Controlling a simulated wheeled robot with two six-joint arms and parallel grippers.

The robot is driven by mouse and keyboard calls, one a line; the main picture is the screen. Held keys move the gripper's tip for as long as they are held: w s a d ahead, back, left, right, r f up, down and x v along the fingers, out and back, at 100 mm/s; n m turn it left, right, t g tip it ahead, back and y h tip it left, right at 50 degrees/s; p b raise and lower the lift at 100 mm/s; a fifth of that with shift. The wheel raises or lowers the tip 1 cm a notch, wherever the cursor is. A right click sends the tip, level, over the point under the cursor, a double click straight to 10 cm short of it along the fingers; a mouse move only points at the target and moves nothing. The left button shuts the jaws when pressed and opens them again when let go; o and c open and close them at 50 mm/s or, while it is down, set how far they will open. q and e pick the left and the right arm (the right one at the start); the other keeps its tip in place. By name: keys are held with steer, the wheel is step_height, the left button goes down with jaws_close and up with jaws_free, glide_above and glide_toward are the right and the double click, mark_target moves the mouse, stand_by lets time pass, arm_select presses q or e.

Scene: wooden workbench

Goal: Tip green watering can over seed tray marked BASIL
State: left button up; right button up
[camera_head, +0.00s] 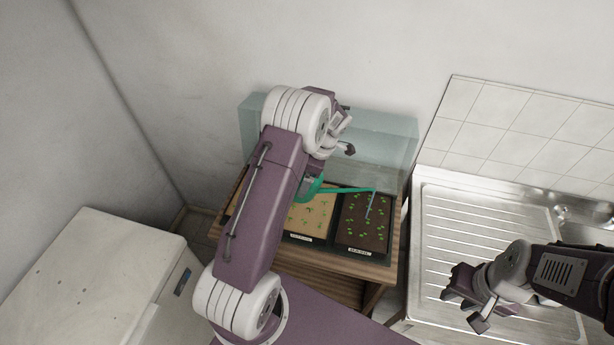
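The green watering can (312,188) is beneath my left wrist, its body mostly hidden by my arm. Its long spout reaches right, with the tip over the dark-soil tray (349,235). A thin bluish stream falls from the spout into that tray. Its front label looks like BASIL, though blurred. My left gripper (318,172) is at the can; its fingertips are hidden, but the can is held up and tilted under it. My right gripper (464,306) is open and empty over the metal drainboard.
A tray of lighter soil with seedlings (312,215) stands left of the dark one on a wooden bench (335,266). A translucent bluish panel (385,145) stands behind. A steel sink unit (480,215) is to the right, a white cabinet (90,270) to the left.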

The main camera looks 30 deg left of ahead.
arm_select(q)
steer(key=f+h+b, duration=0.1)
steer(key=f, duration=0.1)
steer(key=f+b, duration=0.1)
steer(key=f+h+b, duration=0.1)
steer(key=f+b, duration=0.1)
steer(key=shift+d+f+t+h, duration=0.25)
steer(key=shift+f+t+h, duration=0.05)
steer(key=shift+w+f, duration=0.15)
steer(key=shift+f, duration=0.05)
steer(key=shift+r, duration=0.2)
steer(key=shift+r+p, duration=0.4)
steer(key=shift+r, duration=0.2)
step_height(320, 180, up, 4)
steer(key=p, duration=0.2)
steer(key=shift+p, duration=0.3)
steer(key=shift+r, duration=0.4)
